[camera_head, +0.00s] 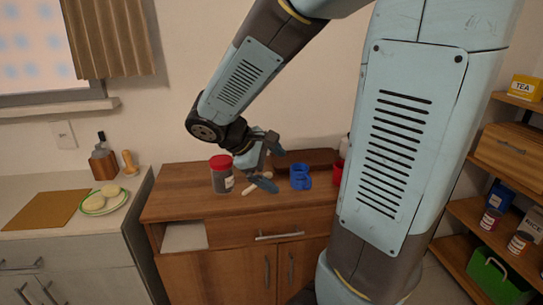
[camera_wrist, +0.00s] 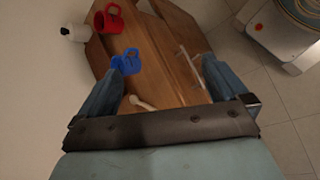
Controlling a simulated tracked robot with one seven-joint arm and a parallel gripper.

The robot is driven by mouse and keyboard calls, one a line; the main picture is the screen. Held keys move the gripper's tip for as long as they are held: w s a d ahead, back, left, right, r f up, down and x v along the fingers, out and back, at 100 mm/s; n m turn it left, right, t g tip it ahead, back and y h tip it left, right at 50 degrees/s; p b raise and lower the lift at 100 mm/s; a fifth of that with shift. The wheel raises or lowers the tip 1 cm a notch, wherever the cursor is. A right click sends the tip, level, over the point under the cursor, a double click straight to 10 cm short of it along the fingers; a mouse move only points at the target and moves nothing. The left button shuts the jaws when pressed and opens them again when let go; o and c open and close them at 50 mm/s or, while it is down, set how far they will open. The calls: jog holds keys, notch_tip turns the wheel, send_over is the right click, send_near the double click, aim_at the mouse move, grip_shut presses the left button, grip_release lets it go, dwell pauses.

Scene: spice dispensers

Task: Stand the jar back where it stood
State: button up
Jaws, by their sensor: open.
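The jar (camera_head: 221,174), with a red lid, a dark body and a pale label, stands upright on the left part of the wooden cabinet top (camera_head: 165,204) in the head view. My gripper (camera_head: 271,164) is open just to the right of the jar, apart from it, with nothing seen between its fingers. In the wrist view my gripper (camera_wrist: 168,64) has its fingers spread over the cabinet top. The jar does not show in the wrist view.
A blue object (camera_head: 301,178), mug-like in the wrist view (camera_wrist: 127,61), is right of my gripper. A pale wooden utensil (camera_wrist: 141,103) lies below it. A red mug (camera_wrist: 108,19) and white bottle (camera_wrist: 75,33) stand beyond. A shelf (camera_head: 470,207) is at right.

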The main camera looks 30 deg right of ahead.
jog(key=s+a+r+m+t+y, duration=0.5)
jog(key=s+r+m+y, duration=0.3)
jog(key=s, duration=0.1)
jog(key=shift+s+r+t, duration=0.15)
jog(key=shift+r+t, duration=0.15)
jog(key=shift+r, duration=0.05)
jog(key=shift+a, duration=0.15)
dwell(0.9)
